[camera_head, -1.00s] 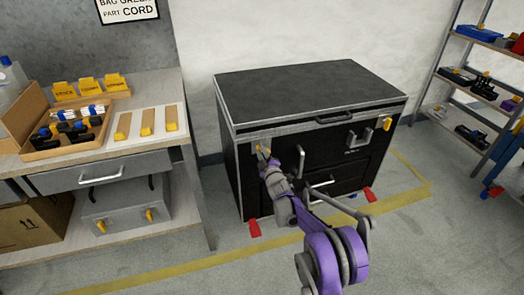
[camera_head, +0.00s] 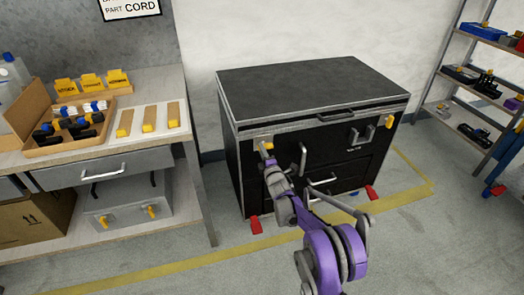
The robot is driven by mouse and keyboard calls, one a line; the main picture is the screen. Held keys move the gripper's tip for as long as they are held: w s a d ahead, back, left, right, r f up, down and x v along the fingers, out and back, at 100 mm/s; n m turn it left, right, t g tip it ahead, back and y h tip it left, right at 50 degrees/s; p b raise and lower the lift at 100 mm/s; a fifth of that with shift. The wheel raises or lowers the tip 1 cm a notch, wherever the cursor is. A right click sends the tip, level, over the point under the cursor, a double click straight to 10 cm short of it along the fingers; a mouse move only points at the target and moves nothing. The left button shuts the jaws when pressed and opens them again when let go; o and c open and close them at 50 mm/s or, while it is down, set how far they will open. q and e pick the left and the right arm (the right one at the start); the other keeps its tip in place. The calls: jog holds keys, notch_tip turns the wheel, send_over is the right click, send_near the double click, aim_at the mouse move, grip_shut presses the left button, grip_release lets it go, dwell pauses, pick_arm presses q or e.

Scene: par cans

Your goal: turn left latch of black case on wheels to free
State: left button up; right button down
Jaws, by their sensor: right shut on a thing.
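The black case on wheels (camera_head: 310,90) stands against the white wall with its lid down. Its left latch (camera_head: 266,146) is a small yellow piece high on the left of the front face, partly covered by my gripper. My right gripper (camera_head: 269,157) reaches it from below and is shut on it. The latch's yellow part looks tilted toward sideways, but its exact angle is hard to tell. The right latch (camera_head: 389,122) is yellow and stands upright near the right front corner. My left gripper is not in view.
A workbench (camera_head: 190,125) with a wooden tray (camera_head: 28,151), a drawer and a grey toolbox (camera_head: 125,205) stands to the left. A shelf rack (camera_head: 455,78) stands at the right. Red wheel pedals (camera_head: 256,225) stick out below the case. The floor in front is mostly clear.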

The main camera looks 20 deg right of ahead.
dwell(0.4)
jog(key=c, duration=0.8)
grip_release()
jog(key=s+p, duration=0.1)
jog(key=s, duration=0.9)
jog(key=shift+s+d+p, duration=0.2)
jog(key=shift+s+p, duration=0.1)
jog(key=shift+s, duration=0.1)
